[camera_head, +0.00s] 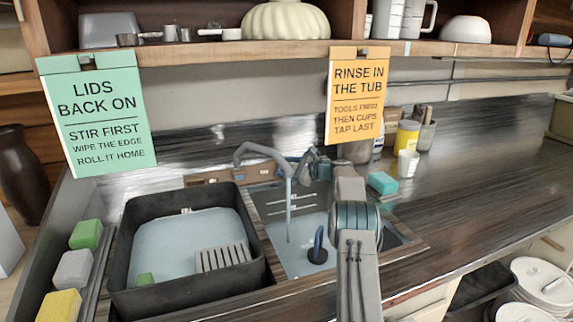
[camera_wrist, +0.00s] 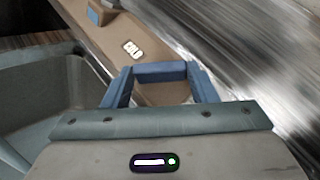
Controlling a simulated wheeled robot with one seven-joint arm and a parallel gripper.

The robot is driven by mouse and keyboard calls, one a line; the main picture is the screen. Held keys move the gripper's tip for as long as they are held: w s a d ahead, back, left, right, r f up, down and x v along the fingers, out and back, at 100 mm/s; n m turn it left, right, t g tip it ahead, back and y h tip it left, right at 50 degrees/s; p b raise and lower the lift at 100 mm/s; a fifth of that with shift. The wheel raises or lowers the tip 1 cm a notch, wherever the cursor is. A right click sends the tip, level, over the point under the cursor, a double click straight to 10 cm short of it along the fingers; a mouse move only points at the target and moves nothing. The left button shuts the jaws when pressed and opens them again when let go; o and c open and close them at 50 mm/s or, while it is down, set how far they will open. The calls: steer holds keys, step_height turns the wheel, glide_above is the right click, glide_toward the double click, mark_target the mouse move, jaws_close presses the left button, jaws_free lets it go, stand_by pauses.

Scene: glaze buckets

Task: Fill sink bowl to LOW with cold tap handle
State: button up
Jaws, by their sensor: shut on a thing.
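My gripper (camera_head: 311,160) is at the back edge of the sink, beside the grey tap spout (camera_head: 262,150). In the wrist view its blue fingers (camera_wrist: 160,72) are shut beside the COLD label (camera_wrist: 132,48). They are shut on the cold tap handle, which is mostly hidden by them. A stream of water (camera_head: 289,205) runs from the spout into the sink bowl (camera_head: 408,236). Pale water lies in the bowl around a dark plug with a blue handle (camera_head: 318,246). White level marks show on the bowl's back wall; their words are too small to read.
A black tub (camera_head: 128,240) with pale liquid and a grey rack stands left of the bowl. Green, grey and yellow sponges (camera_head: 72,270) lie farther left. A teal sponge (camera_head: 382,183) and a white cup (camera_head: 408,163) are right of my arm. The right counter is mostly clear.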

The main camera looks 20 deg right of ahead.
stand_by(0.4)
steer(key=o, duration=1)
steer(key=shift+d, duration=0.1)
steer(key=b+v, duration=0.1)
steer(key=v, duration=1.2)
steer(key=shift+s+d+r, duration=0.1)
steer(key=shift+s+d, duration=0.1)
steer(key=shift+s, duration=0.1)
